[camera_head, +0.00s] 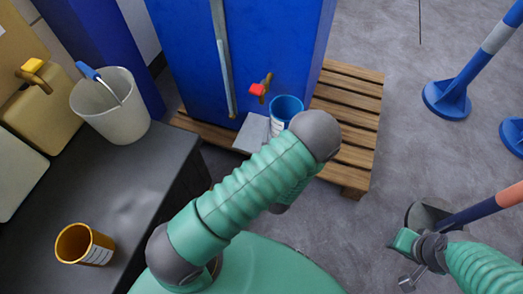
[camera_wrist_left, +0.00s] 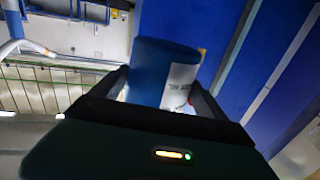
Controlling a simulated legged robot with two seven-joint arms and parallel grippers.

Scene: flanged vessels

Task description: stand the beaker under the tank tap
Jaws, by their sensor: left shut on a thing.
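The blue tank (camera_head: 235,50) has a tap with a red handle (camera_head: 259,87) low on its front. A blue beaker (camera_head: 286,108) with a white label shows just right of and below the tap, its mouth up. My left gripper (camera_wrist_left: 162,92) is shut on this beaker, which stands between the fingers in the left wrist view (camera_wrist_left: 165,65). In the head view my forearm hides that gripper and the beaker's lower part. I cannot tell whether the beaker touches the grey plate (camera_head: 251,134) beside it. My right gripper (camera_head: 408,262) is low at the right, its jaws unclear.
The tank stands on a wooden pallet (camera_head: 354,100). On the dark bench (camera_head: 130,200) at left are an orange beaker (camera_head: 84,245), a grey bucket (camera_head: 112,108) and a tan container with a yellow tap (camera_head: 35,75). Posts with blue bases (camera_head: 447,98) stand at right.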

